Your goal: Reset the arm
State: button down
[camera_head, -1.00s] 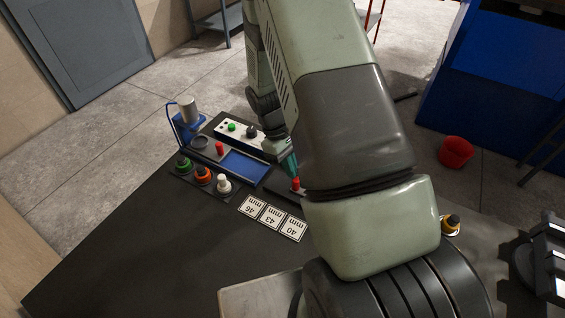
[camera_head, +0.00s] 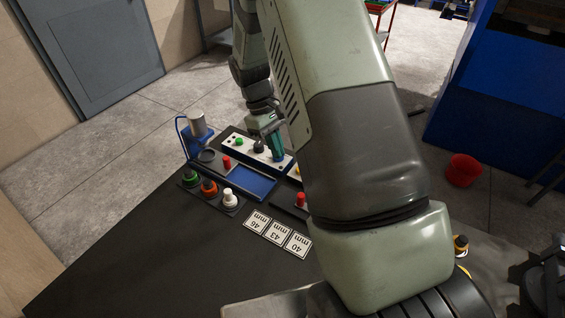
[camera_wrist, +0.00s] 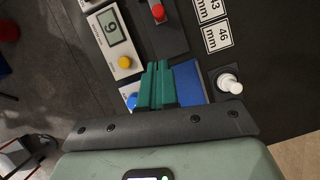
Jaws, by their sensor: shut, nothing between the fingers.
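My gripper (camera_head: 277,156) is shut and empty, its teal fingers pressed together. In the head view it hangs in front of the white control panel (camera_head: 232,148), between the black knob (camera_head: 259,147) and my arm. In the wrist view the shut fingers (camera_wrist: 157,87) point towards the bench, beside a blue pad (camera_wrist: 189,82) and a blue button (camera_wrist: 132,101). The fingers appear above the bench and hold nothing. My forearm hides the right part of the panel in the head view.
Green, orange and white knobs (camera_head: 230,199) stand left of the blue pad. A blue stand with a metal cylinder (camera_head: 197,124) is behind them. Cards marked in mm (camera_head: 275,235) lie in front. A red-topped part (camera_head: 300,199) is near my arm. The front-left bench is bare.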

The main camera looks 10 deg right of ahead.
jog(key=shift+w+a+r, duration=0.1)
jog(key=shift+w+r, duration=0.05)
jog(key=shift+r, duration=0.35)
jog(key=shift+r, duration=0.1)
